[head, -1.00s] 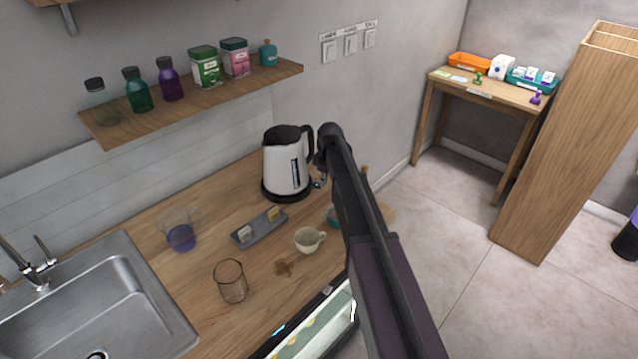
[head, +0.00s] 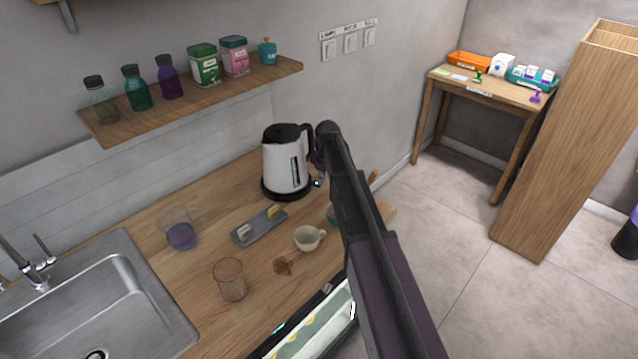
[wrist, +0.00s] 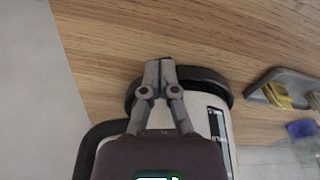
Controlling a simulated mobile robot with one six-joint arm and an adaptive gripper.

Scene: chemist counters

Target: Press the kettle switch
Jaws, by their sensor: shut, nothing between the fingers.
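The white and black kettle (head: 285,162) stands upright on its round black base (head: 287,193) on the wooden counter. Its handle is on the right side, beside my arm. In the wrist view the kettle (wrist: 217,125) lies beneath my gripper, with the black base (wrist: 217,85) around the fingertips. My gripper (wrist: 160,66) is shut and empty, its fingertips at the edge of the base. In the head view my arm hides most of the gripper, and only a small part shows right of the base. I cannot make out the switch or tell whether the fingers touch it.
A grey tray (head: 243,234) with small blocks, a cream cup (head: 308,238) and a glass beaker (head: 230,282) stand in front of the kettle. Above is a shelf (head: 200,104) with bottles and tins. The sink (head: 95,300) is left.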

